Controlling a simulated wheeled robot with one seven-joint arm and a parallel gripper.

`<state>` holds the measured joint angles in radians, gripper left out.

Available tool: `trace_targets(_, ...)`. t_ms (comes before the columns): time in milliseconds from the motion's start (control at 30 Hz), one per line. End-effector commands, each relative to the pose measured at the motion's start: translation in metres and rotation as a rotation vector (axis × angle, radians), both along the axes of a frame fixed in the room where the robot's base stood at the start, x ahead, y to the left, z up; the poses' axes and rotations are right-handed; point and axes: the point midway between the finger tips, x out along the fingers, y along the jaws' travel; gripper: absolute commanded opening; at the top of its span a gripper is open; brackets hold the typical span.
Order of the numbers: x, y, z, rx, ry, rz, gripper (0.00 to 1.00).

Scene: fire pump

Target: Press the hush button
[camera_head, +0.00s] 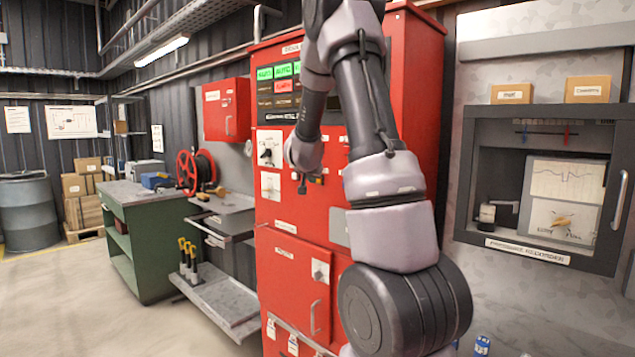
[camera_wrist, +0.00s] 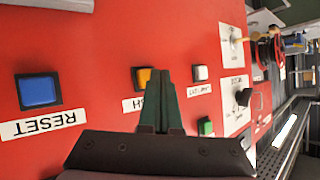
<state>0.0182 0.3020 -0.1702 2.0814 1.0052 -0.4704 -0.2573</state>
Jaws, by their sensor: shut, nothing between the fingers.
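In the wrist view, turned upside down, a yellow button (camera_wrist: 144,77) in a dark square frame sits on the red panel (camera_wrist: 100,40). Its white label (camera_wrist: 133,104) is partly hidden by my fingers; the visible letters look like the end of "HUSH". My gripper (camera_wrist: 162,73) is shut and empty, and its dark fingertips overlap the yellow button's right edge in the picture. I cannot tell whether they touch the panel. In the head view my wrist (camera_head: 304,152) is in front of the red cabinet (camera_head: 290,240), and the hush button cannot be made out.
In the wrist view, a blue RESET button (camera_wrist: 39,91) is at the left, a white button (camera_wrist: 200,73) just right of the fingers, and a green button (camera_wrist: 206,127) lower right. A rotary switch (camera_wrist: 243,97) is farther right. A pressure recorder cabinet (camera_head: 465,170) stands right of the red cabinet.

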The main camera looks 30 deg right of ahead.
Motion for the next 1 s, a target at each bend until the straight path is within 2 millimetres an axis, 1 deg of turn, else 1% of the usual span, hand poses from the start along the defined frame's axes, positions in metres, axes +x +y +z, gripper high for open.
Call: trace_targets(1000, 0.0027, -0.0086, -0.0003, 0.000, 0.000, -0.001, 0.00)
